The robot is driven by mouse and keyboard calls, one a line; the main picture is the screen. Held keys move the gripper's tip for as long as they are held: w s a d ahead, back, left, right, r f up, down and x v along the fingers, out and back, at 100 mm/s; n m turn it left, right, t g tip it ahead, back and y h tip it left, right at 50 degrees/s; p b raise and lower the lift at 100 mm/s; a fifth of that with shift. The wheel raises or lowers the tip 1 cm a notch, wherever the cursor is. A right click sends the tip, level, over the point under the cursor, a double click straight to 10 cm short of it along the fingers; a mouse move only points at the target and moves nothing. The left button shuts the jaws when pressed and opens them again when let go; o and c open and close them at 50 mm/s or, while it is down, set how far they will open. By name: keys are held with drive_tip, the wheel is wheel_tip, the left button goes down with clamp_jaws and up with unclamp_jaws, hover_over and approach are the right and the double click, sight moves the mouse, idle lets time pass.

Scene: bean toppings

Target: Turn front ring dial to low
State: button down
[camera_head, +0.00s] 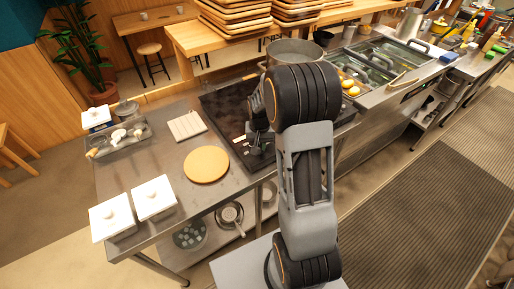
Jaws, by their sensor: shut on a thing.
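The black cooktop (222,104) is set in the steel counter. Its control strip is at the front right edge, beside my arm. My gripper (257,143) points down at this strip, partly hidden behind my own arm. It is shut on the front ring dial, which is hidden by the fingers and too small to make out. The dial's setting cannot be read.
A large pot (294,52) stands behind my arm. Steel trays (378,55) are at right.

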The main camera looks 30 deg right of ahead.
sight(259, 145)
drive_tip(key=n, duration=0.2)
drive_tip(key=n+b, duration=0.1)
drive_tip(key=n, duration=0.2)
drive_tip(key=shift+w+d+r+n+b, duration=0.15)
drive_tip(key=shift+w+n+b, duration=0.1)
drive_tip(key=shift+n+b, duration=0.05)
drive_tip(key=n+b, duration=0.1)
drive_tip(key=n, duration=0.3)
drive_tip(key=shift+n, duration=0.4)
drive_tip(key=c, duration=1.2)
unclamp_jaws()
drive_tip(key=shift+a, duration=0.2)
drive_tip(key=shift+c, duration=0.2)
drive_tip(key=shift+o, duration=0.8)
drive_tip(key=shift+d, duration=0.1)
wheel_tip(259, 145, up, 14)
drive_tip(key=shift+b, duration=0.35)
drive_tip(key=shift+f, duration=0.2)
